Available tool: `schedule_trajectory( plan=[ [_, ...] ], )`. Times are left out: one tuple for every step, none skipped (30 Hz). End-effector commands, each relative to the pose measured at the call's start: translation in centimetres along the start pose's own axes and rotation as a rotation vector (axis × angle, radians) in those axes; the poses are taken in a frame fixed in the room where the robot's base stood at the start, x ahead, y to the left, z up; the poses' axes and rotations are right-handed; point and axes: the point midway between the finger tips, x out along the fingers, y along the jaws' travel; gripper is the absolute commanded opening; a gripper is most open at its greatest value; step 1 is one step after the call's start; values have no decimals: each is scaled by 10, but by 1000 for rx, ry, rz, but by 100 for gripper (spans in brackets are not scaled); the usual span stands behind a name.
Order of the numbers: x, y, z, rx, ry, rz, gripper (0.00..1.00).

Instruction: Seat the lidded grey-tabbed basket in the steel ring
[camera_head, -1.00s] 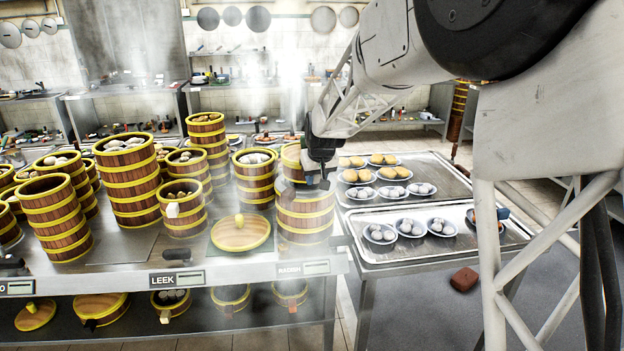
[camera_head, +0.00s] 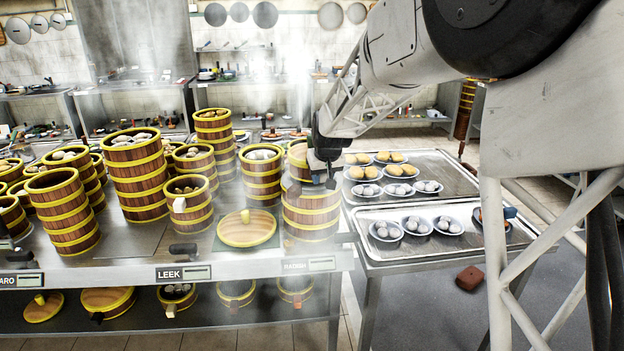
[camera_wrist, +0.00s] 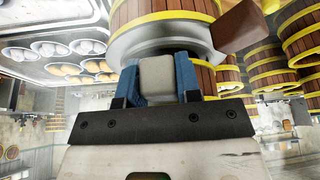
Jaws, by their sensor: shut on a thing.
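My gripper (camera_head: 322,172) is at the right-hand steaming stack, its blue fingers (camera_wrist: 158,80) shut on a pale grey tab (camera_wrist: 158,76). The tab belongs to a wooden, yellow-hooped basket (camera_head: 297,153), mostly hidden behind the gripper; its wood shows beside a finger in the wrist view (camera_wrist: 206,77). I cannot see whether a lid is on it. Below it stands a wider wooden stack (camera_head: 311,214). A curved steel ring (camera_wrist: 160,40) shows at the stack's top in the wrist view. Whether the basket touches the ring is hidden.
A brown tab (camera_wrist: 240,25) juts out close beside the ring. A loose lid (camera_head: 247,228) lies left of the stack. Several basket towers (camera_head: 138,180) crowd the left. Steel trays with bun plates (camera_head: 440,250) stand to the right. Steam blurs the area.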

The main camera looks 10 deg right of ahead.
Motion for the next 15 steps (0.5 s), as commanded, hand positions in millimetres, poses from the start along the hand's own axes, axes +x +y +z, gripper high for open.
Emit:
schedule_trajectory(
  plan=[
    [0,0,0,0,1,0,0],
    [1,0,0,0,1,0,0],
    [1,0,0,0,1,0,0],
    [1,0,0,0,1,0,0],
    [2,0,1,0,1,0,0],
    [2,0,1,0,1,0,0],
    [2,0,1,0,1,0,0],
    [3,0,1,0,1,0,0],
    [3,0,1,0,1,0,0],
    [4,0,1,0,1,0,0],
    [4,0,2,0,1,0,0],
    [5,0,2,0,1,0,0],
    [5,0,2,0,1,0,0],
    [5,0,2,0,1,0,0],
    [6,0,2,0,1,0,0]
  ],
)
